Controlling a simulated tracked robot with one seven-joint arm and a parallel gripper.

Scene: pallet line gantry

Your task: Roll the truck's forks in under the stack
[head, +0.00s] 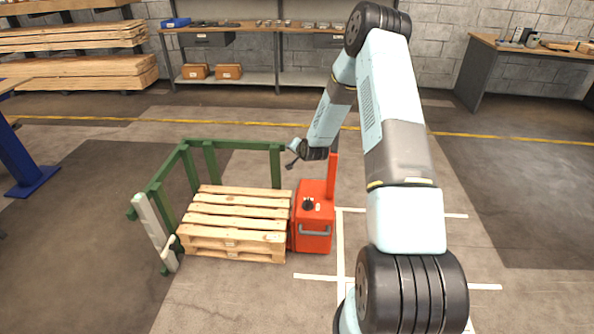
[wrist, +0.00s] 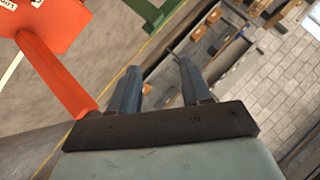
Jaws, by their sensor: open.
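The orange-red truck (head: 314,215) stands upright at the right side of the pallet stack, close against it in the head view. It has a grey bar on its front, a dark knob on top and an upright orange post (head: 332,176) at its back. Its forks are hidden, so I cannot tell how far they reach under the stack. The stack (head: 230,238) is a low pile of wooden pallets. My gripper (head: 291,158) is open and empty behind and above the truck, left of the post. In the wrist view, my gripper (wrist: 158,78) has its fingers apart, with the orange post (wrist: 58,75) at left.
A green rail frame (head: 230,144) encloses the stack at the back and left, with a white-faced post (head: 150,222) at front left. White floor lines (head: 340,240) mark the floor right of the truck. A workbench (head: 270,78) stands along the back wall.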

